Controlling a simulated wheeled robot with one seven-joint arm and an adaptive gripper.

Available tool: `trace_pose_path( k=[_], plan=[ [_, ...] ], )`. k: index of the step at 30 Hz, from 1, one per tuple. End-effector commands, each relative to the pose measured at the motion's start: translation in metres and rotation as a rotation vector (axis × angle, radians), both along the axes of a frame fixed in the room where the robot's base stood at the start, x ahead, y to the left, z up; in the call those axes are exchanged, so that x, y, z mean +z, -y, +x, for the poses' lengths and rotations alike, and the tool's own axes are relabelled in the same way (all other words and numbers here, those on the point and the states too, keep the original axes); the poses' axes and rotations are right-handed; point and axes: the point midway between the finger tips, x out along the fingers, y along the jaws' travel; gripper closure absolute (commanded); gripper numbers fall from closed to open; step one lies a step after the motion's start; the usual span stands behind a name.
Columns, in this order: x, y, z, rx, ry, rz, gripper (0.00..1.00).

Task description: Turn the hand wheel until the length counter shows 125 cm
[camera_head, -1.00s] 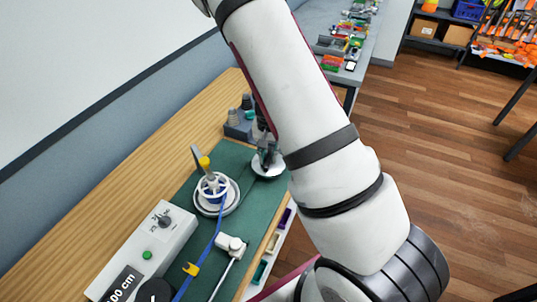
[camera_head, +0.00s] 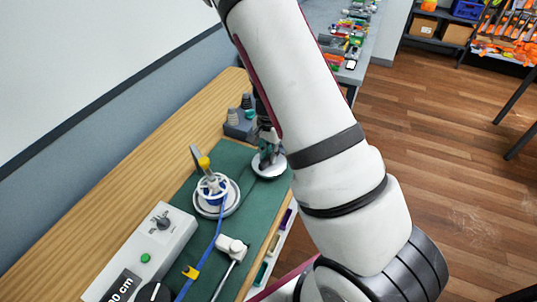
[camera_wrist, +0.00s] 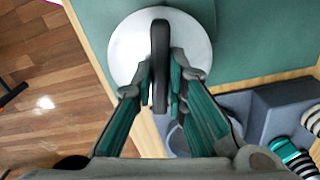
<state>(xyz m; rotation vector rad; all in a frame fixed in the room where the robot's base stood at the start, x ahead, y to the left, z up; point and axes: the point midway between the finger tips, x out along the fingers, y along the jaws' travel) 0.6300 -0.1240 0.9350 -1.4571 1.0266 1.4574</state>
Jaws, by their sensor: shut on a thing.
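The length counter (camera_head: 122,287) is a dark display on a pale box at the lower left of the head view. Its reading is cut by the frame edge; only "00 cm" shows. My gripper (camera_head: 267,150) is low over a white round base (camera_head: 270,172) on the green mat. In the wrist view my gripper (camera_wrist: 160,85) is shut on a dark upright bar (camera_wrist: 160,38) that stands over the white base (camera_wrist: 125,45). I cannot tell whether this bar is part of the hand wheel. My arm hides part of the bench.
A blue-and-white reel (camera_head: 213,187) with a yellow-tipped post holds a blue strap (camera_head: 208,250). A white clamp (camera_head: 232,247) lies beside it.

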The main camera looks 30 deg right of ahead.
Motion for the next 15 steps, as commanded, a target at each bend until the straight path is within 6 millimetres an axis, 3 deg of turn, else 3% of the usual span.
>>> trace_pose_path(
  k=[12,13,15],
  plan=[
    [0.0004,0.0002,0.0005,-0.029,0.002,-0.002,1.00],
    [0.0004,0.0002,0.0005,-0.029,0.002,-0.002,0.82],
    [0.0004,0.0003,0.0004,-0.029,0.001,-0.001,0.67]
  ],
)
